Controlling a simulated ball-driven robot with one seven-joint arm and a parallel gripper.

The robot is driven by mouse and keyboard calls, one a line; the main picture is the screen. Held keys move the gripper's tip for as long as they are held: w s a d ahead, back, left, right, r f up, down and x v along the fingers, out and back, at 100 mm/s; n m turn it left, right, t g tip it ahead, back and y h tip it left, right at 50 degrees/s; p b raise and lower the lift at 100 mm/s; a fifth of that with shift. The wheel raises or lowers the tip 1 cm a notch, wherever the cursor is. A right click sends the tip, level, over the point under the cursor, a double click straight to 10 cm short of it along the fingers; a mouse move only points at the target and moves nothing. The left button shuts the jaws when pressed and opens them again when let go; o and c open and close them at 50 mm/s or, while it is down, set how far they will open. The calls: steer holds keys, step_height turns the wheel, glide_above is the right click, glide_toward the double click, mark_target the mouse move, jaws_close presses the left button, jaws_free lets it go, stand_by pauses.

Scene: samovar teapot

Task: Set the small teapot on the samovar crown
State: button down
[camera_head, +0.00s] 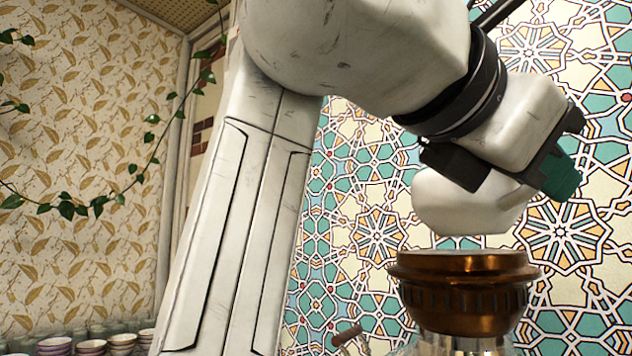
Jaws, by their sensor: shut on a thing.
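The samovar's copper crown (465,264) stands at the lower right, a round rim over a dark ribbed band. The rest of the samovar runs out of the bottom edge. My gripper (505,178), dark with a teal part, is at the right above the crown, seen only in part. It is shut, but its fingertips are not clear. A smooth white rounded body (465,208) hangs beneath it, directly over the crown with a small gap in the picture.
Several small bowls (90,346) stand at the lower left. A brown wooden knob (347,335) shows left of the samovar. A leafy vine (100,205) hangs across the left wall. A tiled wall (360,220) lies behind the crown. My arm fills the middle.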

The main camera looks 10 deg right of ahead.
mark_target(494, 191)
steer(key=shift+w+d+f, duration=0.1)
steer(key=shift+w+d, duration=0.25)
steer(key=shift+w, duration=0.55)
steer(key=shift+w+d+f, duration=0.1)
steer(key=shift+w+d, duration=0.25)
steer(key=shift+w, duration=0.55)
steer(key=shift+w+d, duration=0.35)
steer(key=shift+w, duration=0.55)
steer(key=shift+w+f, duration=0.15)
steer(key=shift+f, duration=0.55)
steer(key=c, duration=1)
jaws_free()
steer(key=shift+f, duration=0.1)
steer(key=shift+o, duration=0.2)
steer(key=b+v, duration=0.3)
steer(key=v, duration=0.7)
steer(key=shift+s+a, duration=0.2)
steer(key=shift+a, duration=0.15)
